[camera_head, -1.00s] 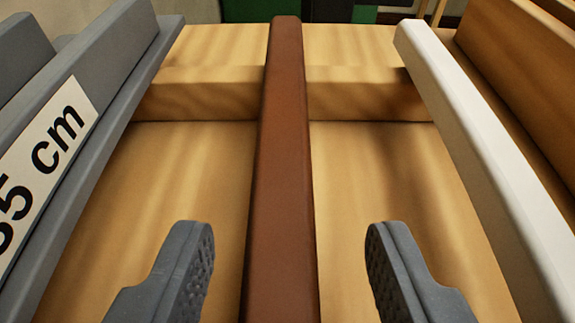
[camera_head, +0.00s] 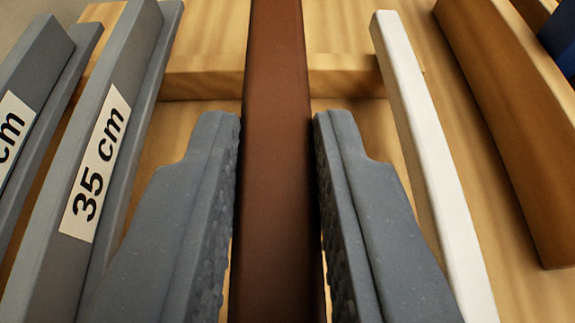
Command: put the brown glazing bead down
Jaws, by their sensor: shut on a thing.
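The brown glazing bead (camera_head: 277,130) is a long, straight, reddish-brown bar. It runs up the middle of the head camera view, from the bottom edge to the top edge. My gripper (camera_head: 278,130) has its two grey, ridged fingers on either side of the bead, close against its sides, and is shut on it. Both ends of the bead are out of the picture. Whether its underside touches the wood below cannot be told.
Grey bars stand at left, one with a "35 cm" label (camera_head: 95,175). A white bead (camera_head: 430,165) lies to the right, with a thick brown wooden bar (camera_head: 515,130) beyond it. A wooden crosspiece (camera_head: 205,82) passes behind the brown bead over light wood.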

